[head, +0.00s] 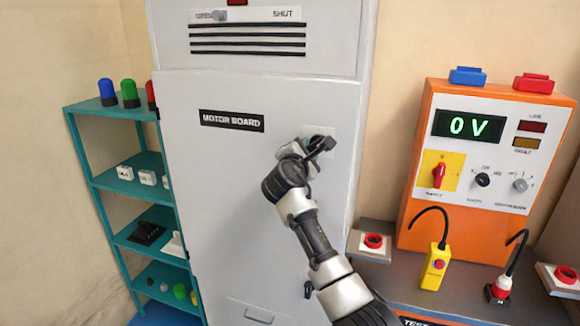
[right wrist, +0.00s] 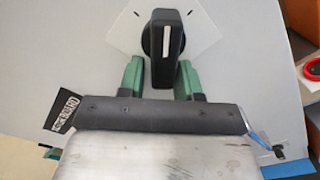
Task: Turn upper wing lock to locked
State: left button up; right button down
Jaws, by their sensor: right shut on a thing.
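The wing lock (head: 328,142) is a black knob on a pale square plate (head: 318,130) on the grey cabinet door, right of the MOTOR BOARD label. In the head view my right gripper (head: 316,149) reaches it from below and partly covers it. In the right wrist view the black wing (right wrist: 167,45) has a white line along it and points nearly upright in the picture, while the plate looks tilted. The green fingers of my right gripper (right wrist: 160,78) are shut on its lower end, one on each side. Two small plate marks show, too small to read. My left gripper is not in view.
The grey cabinet door (head: 225,200) is flat and clear around the lock. Right of it stands an orange test unit (head: 415,225) reading 0 V, above a bench with a yellow probe (head: 435,268) and red buttons. A teal shelf (head: 115,182) stands at the left.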

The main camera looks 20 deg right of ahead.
jog(key=shift+w+r+m, duration=0.2)
jog(key=shift+m, duration=0.4)
jog(key=shift+a+r+m+b, duration=0.15)
jog(key=shift+m+b, duration=0.25)
jog(key=shift+b, duration=0.1)
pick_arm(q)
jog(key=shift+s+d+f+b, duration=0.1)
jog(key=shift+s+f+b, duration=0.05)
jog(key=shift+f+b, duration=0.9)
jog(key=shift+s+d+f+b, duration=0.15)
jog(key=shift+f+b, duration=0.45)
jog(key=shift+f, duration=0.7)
pick_arm(e)
jog(key=shift+w+r+m, duration=0.1)
jog(key=shift+r+m, duration=0.1)
jog(key=shift+m, duration=0.7)
jog(key=shift+s+r+m, duration=0.1)
jog(key=shift+r+m, duration=0.15)
jog(key=shift+m, duration=0.65)
jog(key=shift+w+r+m, duration=0.1)
jog(key=shift+r+m, duration=0.1)
jog(key=shift+m, duration=0.7)
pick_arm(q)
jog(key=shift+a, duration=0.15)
